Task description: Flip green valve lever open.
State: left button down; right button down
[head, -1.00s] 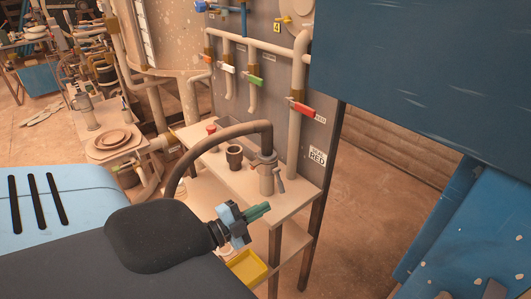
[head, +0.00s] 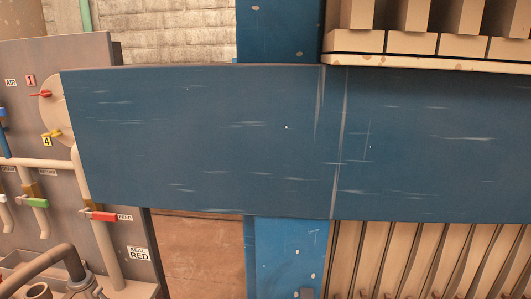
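The green valve lever (head: 37,203) is at the far left of the head view. It sits on a short branch pipe below a horizontal pipe on the grey panel (head: 80,130). It appears to lie roughly horizontal. Neither of my grippers shows in this view, so their distance from the lever cannot be seen.
A red lever (head: 100,216) sits on the vertical pipe right of the green one. A large blue beam (head: 200,135) crosses the view and meets a blue post (head: 285,258).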

aim_at(37, 201)
jog(key=j+u, duration=0.25)
jog(key=u, duration=0.15)
jog(key=j+u, duration=0.15)
jog(key=u, duration=0.25)
jog(key=i+j+u, duration=0.1)
jog(key=u, duration=0.3)
